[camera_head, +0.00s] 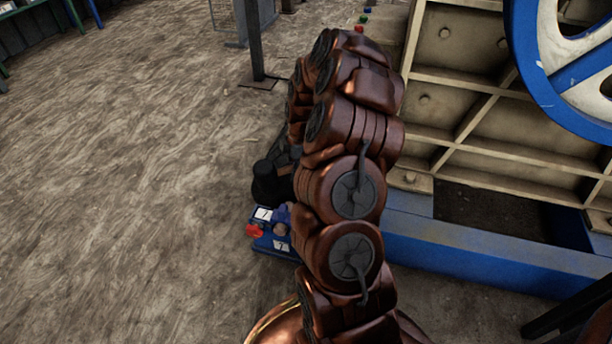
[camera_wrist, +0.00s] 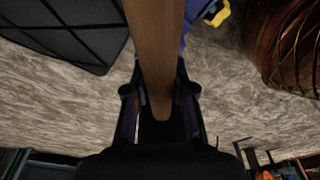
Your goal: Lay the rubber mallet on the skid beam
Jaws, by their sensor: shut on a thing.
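My gripper (camera_wrist: 161,95) is shut on the wooden handle of the rubber mallet (camera_wrist: 157,45) in the wrist view. The handle's rounded end lies between the fingers, and the rest runs out of the top of that picture. In the head view my arm hides most of the gripper. A black round shape (camera_head: 268,182) shows left of the arm; I cannot tell whether it is the mallet's head. The blue skid beam (camera_head: 480,252) runs along the foot of the crusher, right of my arm. Its near left part is hidden behind the arm.
A blue box with a red knob (camera_head: 270,236) is left of my arm. The cream ribbed crusher body (camera_head: 470,110) and a blue-rimmed wheel (camera_head: 545,85) rise above the beam. A dark post (camera_head: 254,45) stands behind. The floor at left is clear.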

